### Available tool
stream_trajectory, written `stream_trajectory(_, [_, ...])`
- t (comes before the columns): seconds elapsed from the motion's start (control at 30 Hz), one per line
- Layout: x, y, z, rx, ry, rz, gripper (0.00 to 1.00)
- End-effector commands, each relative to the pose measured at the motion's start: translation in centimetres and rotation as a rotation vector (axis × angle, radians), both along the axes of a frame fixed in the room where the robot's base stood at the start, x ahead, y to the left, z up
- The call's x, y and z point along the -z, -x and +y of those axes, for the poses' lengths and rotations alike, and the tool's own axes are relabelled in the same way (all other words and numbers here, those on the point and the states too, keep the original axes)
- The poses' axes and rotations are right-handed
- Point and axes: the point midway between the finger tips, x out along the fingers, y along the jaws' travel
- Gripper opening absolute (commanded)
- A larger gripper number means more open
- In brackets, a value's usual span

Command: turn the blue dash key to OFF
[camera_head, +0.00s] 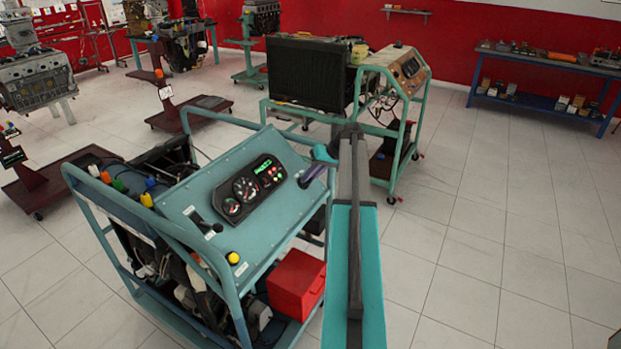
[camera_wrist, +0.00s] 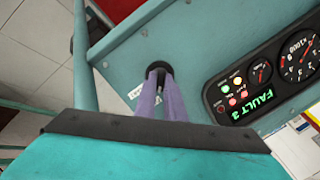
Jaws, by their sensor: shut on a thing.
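The teal dash panel (camera_head: 215,190) slopes on top of the near engine trainer. It fills much of the wrist view, with bare panel (camera_wrist: 195,35) above the switch. My gripper (camera_head: 305,183) reaches the panel's right edge, beside the gauge cluster. In the wrist view, the purple fingers of my gripper (camera_wrist: 159,76) are shut at a round black key switch (camera_wrist: 158,66). The blue key is hidden between the fingers, so its angle cannot be told. A small white label beside the switch is partly covered and unreadable.
A black lever (camera_head: 205,223) and yellow knob (camera_head: 233,258) are on the panel. A red box (camera_head: 296,284) sits below. Floor to the right is clear.

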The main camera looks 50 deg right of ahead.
Motion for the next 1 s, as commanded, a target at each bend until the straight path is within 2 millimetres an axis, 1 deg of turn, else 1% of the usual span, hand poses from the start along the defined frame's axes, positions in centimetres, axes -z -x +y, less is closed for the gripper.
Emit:
stream_trajectory(0.37, [0.45, -0.03, 0.23, -0.128, 0.109, -0.026, 0.0])
stream_trajectory(1.0, [0.36, 0.07, 0.51, -0.504, 0.432, -0.105, 0.0])
